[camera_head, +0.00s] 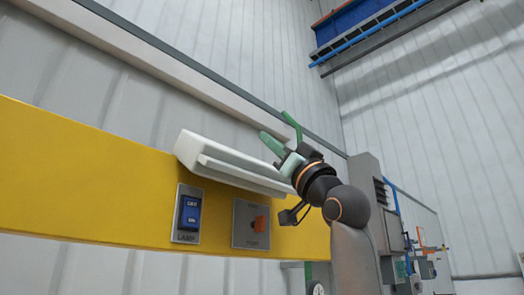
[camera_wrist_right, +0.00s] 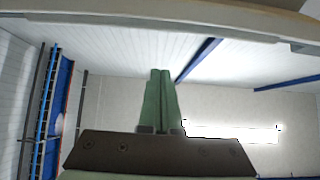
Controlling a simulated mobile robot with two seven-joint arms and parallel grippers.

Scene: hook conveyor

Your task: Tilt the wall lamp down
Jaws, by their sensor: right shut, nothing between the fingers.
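The wall lamp (camera_head: 230,163) is a long white bar mounted on the yellow wall panel, its long side sloping down to the right in the head view. My right gripper (camera_head: 277,128) is at the right end of the lamp, with its green fingers pointing up and left. In the right wrist view the fingers (camera_wrist_right: 160,98) are together, with nothing between them. The gripper covers part of the lamp's right end. I cannot tell whether it touches the lamp. My left gripper is not in view.
Grey cabinets (camera_head: 368,185) stand to the right. A blue beam (camera_head: 355,22) is high up. The space above the lamp looks clear.

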